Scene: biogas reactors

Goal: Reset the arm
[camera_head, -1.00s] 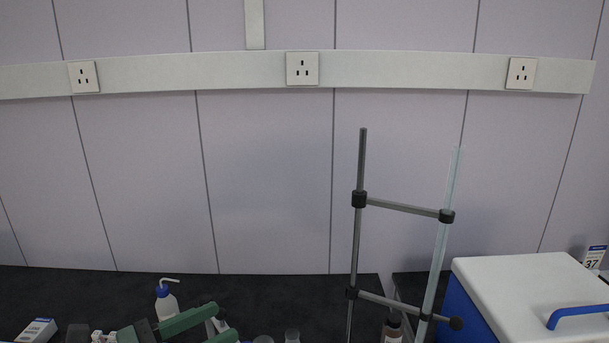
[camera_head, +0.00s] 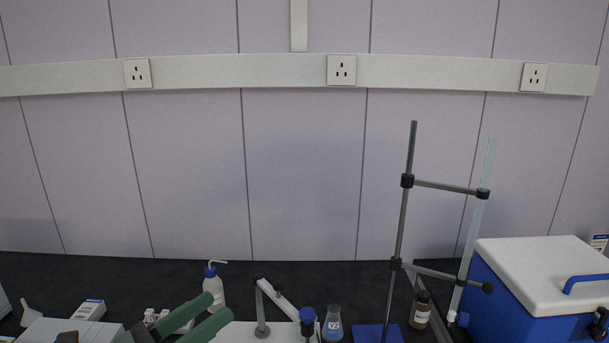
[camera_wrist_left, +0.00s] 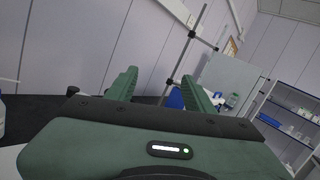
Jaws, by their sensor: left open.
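My left gripper (camera_head: 205,314) comes in at the bottom of the head view, left of centre. Its two green fingers are apart with nothing between them. In the left wrist view the same gripper (camera_wrist_left: 164,88) shows its fingers spread wide and empty, pointing toward the wall. It is in front of a white wash bottle (camera_head: 214,287) with a blue cap, seen just behind the fingers. My right gripper is in neither view.
A retort stand (camera_head: 403,215) with clamps holds a glass tube (camera_head: 476,225) at the right. A blue cool box (camera_head: 545,262) with a white lid stands beyond it. A flask (camera_head: 333,325), a brown bottle (camera_head: 421,310) and white boxes (camera_head: 89,310) are on the black bench.

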